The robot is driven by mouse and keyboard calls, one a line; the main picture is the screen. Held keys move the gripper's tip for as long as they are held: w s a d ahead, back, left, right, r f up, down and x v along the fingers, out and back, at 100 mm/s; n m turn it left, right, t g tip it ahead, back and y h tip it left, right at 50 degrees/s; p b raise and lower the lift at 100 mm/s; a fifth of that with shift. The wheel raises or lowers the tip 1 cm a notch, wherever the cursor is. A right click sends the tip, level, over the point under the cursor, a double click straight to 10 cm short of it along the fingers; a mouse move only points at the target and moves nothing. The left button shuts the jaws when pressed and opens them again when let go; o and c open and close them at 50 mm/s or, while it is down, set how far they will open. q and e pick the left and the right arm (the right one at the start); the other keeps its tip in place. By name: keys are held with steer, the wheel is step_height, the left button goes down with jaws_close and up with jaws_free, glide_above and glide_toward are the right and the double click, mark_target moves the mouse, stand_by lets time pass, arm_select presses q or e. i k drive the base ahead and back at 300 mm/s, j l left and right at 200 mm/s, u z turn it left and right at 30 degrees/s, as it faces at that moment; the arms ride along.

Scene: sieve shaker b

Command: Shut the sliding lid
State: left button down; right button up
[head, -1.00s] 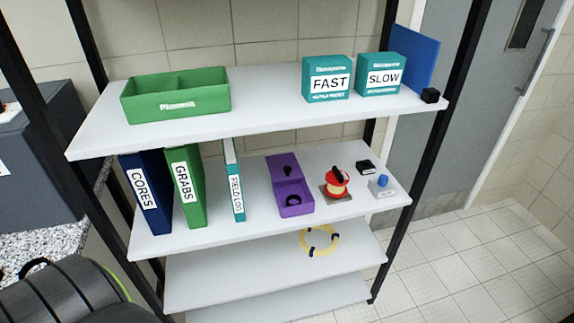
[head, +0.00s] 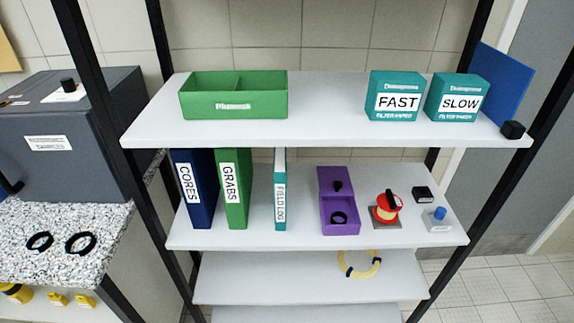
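A purple box (head: 340,229) stands on the middle shelf, right of the binders. Its back part carries a small black knob (head: 337,186), which looks like part of a lid drawn back. Its front part is open at the top and a black ring-shaped item (head: 339,217) shows inside. Whether the back part is a sliding lid is too small to tell for sure. Neither of my grippers is in view.
Left are a teal field log (head: 280,190) and binders. A speckled counter (head: 60,225) lies left.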

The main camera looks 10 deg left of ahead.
mark_target(332, 181)
steer(key=i+l+u, duration=0.25)
steer(key=l, duration=0.35)
steer(key=i+l+u, duration=0.15)
steer(key=l+u, duration=0.15)
steer(key=l, duration=0.3)
steer(key=i+l+u, duration=0.25)
steer(key=l, duration=0.4)
steer(key=l+u, duration=0.25)
steer(key=l, duration=0.35)
steer(key=k, duration=0.05)
